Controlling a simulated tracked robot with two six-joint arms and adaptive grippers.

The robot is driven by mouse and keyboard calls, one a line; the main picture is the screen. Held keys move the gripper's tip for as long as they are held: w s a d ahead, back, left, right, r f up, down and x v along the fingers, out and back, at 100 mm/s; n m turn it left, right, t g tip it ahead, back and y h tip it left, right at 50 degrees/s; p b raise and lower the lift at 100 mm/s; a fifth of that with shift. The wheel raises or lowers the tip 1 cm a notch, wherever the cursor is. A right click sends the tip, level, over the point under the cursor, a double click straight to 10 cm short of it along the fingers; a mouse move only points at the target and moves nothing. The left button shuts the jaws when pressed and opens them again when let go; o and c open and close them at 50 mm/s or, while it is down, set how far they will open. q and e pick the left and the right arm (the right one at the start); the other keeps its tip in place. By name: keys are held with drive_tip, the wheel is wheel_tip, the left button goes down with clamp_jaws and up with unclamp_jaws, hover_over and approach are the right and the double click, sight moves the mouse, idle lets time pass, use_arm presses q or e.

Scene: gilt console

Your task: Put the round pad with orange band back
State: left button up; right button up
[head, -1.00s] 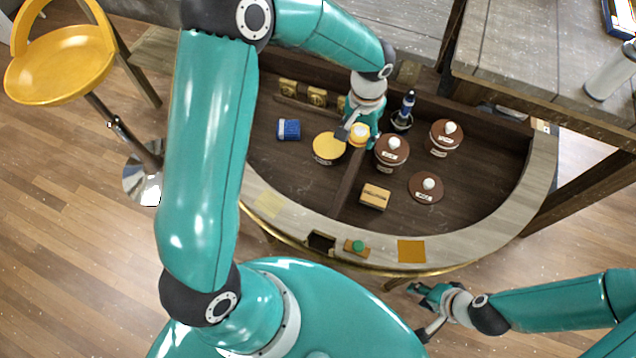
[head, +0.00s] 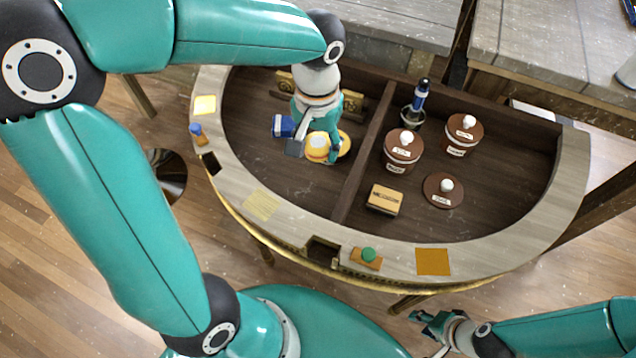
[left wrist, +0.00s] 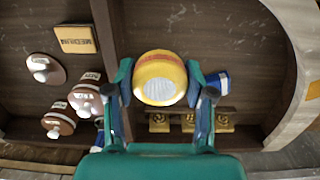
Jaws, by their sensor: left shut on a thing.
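My left gripper (head: 314,150) is shut on the round pad with orange band (head: 317,147), over the left half of the console tray. In the left wrist view the pad (left wrist: 158,82) sits between both fingers, its pale mesh face toward the camera. My right gripper (head: 432,330) is open and empty, outside the console's front edge.
A divider (head: 366,150) splits the console tray. Right of it stand two brown-lidded jars (head: 403,150) (head: 461,135), a loose brown lid (head: 443,190), a small box (head: 384,199) and a blue-topped tool in a holder (head: 419,98). A blue block (head: 282,126) lies left of the pad. The left front floor is clear.

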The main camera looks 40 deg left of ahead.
sight(318, 188)
use_arm(q)
wheel_tip(318, 188, down, 14)
drive_tip(key=shift+r+b, duration=0.2)
drive_tip(key=shift+b, duration=0.6)
drive_tip(key=shift+f, duration=0.2)
drive_tip(key=o, duration=1.1)
drive_tip(key=shift+r, duration=0.1)
drive_tip(key=shift+r, duration=0.25)
wheel_tip(318, 188, up, 12)
drive_tip(key=shift+f+p, duration=0.1)
drive_tip(key=shift+p, duration=0.75)
